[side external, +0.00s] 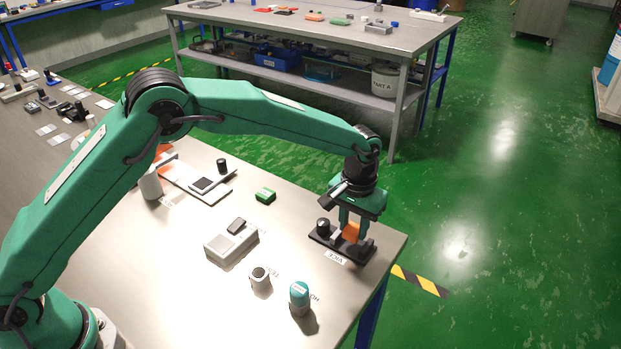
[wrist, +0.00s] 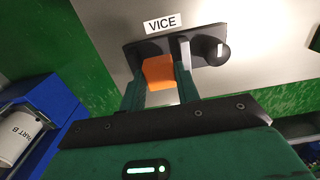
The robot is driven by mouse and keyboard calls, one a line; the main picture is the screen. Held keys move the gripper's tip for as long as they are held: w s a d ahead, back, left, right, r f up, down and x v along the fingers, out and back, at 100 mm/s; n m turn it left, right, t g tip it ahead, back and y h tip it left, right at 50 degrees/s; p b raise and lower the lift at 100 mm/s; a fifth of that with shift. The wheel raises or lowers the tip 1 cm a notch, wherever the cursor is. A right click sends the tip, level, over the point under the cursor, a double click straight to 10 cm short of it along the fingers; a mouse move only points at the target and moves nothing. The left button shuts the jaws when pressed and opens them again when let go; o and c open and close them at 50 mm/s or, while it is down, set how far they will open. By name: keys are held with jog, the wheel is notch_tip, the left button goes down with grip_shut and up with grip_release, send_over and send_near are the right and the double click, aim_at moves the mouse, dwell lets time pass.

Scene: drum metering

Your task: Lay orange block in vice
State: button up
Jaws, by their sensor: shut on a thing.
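The orange block (side external: 351,232) is between the fingers of my gripper (side external: 350,222), at the black vice (side external: 326,239) on the table's right corner. My gripper points down and is shut on the block. In the wrist view, the block (wrist: 158,74) shows between the two green fingers (wrist: 160,90), over the vice base (wrist: 146,50) and beside a light jaw plate. The vice's round black knob (wrist: 212,50) is to the right there. The block's lower end is hidden in the side view, so I cannot tell whether it touches the vice floor.
A green block (side external: 265,195), a grey box-shaped device (side external: 231,243), a small grey cylinder (side external: 260,278) and a teal-topped container (side external: 299,296) stand on the table left of and in front of the vice. The table edge is close on the vice's right.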

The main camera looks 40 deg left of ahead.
aim_at(353, 228)
jog(key=shift+f, duration=0.6)
jog(key=o, duration=1)
jog(key=shift+c, duration=0.2)
jog(key=shift+r, duration=0.2)
notch_tip(353, 228, up, 13)
dwell(0.4)
